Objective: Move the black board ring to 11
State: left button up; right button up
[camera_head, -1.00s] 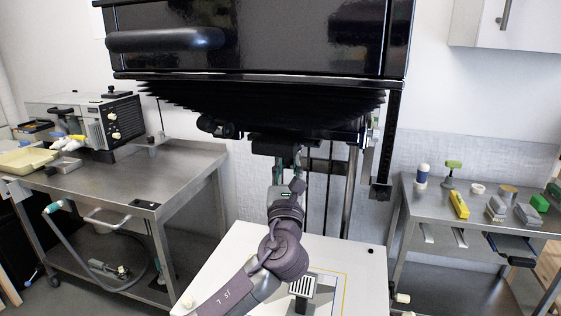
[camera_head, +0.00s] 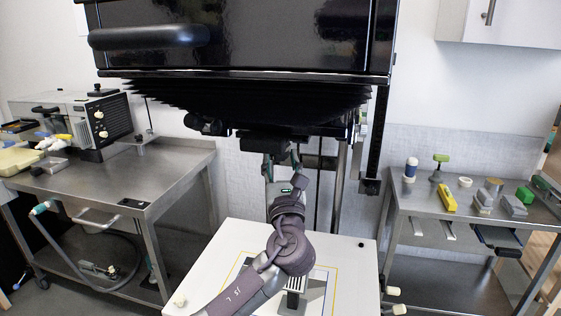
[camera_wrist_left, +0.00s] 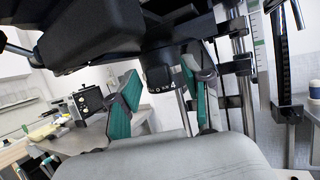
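The black ring (camera_wrist_left: 161,77) hangs under the enlarger head, with white figures on its lower edge, in the left wrist view. I cannot read its setting for certain. My left gripper (camera_wrist_left: 164,98) points up at it with two teal-padded fingers spread apart. The right-hand finger is close beside the ring, and the other is farther off to the left. I cannot tell whether either touches it. In the head view my left gripper (camera_head: 281,168) is just below the enlarger head (camera_head: 240,40), and the ring is hard to make out there. My right gripper is not in view.
The white baseboard (camera_head: 235,265) lies below my arm. Black bellows (camera_head: 245,95) hang above, and the column (camera_head: 376,130) rises at the right. A metal table (camera_head: 160,170) with a grey device stands left, and another table (camera_head: 470,215) with small items stands right.

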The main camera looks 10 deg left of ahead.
pick_arm(q)
jog(key=v, duration=1.2)
